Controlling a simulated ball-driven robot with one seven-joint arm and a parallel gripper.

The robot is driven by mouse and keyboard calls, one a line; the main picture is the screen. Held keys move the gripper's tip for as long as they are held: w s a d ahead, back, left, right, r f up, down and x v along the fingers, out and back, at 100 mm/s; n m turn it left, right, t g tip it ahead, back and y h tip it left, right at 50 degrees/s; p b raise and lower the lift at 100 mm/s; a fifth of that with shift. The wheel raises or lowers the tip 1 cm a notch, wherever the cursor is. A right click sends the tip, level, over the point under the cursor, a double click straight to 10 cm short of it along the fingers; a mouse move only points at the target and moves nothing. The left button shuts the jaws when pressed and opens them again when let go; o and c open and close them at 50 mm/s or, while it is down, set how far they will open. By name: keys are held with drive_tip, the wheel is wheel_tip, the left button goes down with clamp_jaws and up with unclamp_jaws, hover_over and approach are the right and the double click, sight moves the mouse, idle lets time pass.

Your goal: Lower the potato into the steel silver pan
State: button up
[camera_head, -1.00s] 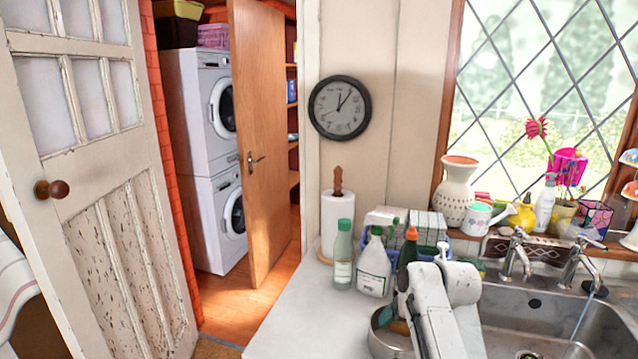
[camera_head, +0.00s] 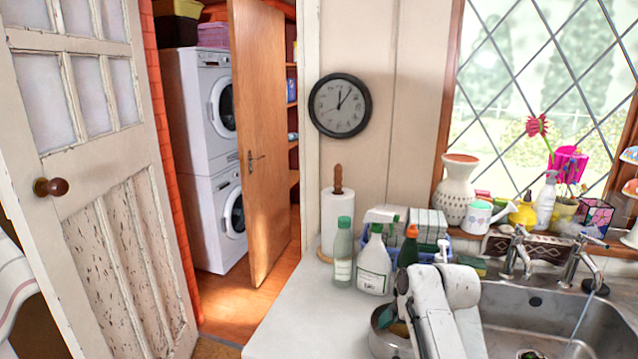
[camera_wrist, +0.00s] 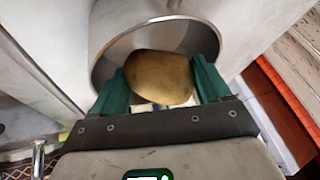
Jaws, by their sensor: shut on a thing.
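The potato (camera_wrist: 160,78) is brown and shows between the green fingers of my gripper (camera_wrist: 160,84) in the wrist view. My gripper is shut on it. The steel silver pan (camera_wrist: 140,32) lies behind the potato in that view, and the potato overlaps its opening. I cannot tell whether the potato touches the pan. In the head view the pan (camera_head: 383,343) stands on the counter at the bottom, left of the sink, partly hidden by my arm. The potato is mostly hidden there.
A white bottle (camera_head: 374,266), a clear green-capped bottle (camera_head: 342,256) and a dark orange-topped bottle (camera_head: 408,248) stand behind the pan. The sink (camera_head: 545,310) is on the right. The counter (camera_head: 300,315) left of the pan is clear.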

drive_tip(key=shift+f+b, duration=0.4)
drive_tip(key=shift+f, duration=0.35)
idle(0.5)
drive_tip(key=o, duration=1.1)
drive_tip(key=shift+c, duration=0.2)
drive_tip(key=shift+s+r, duration=0.1)
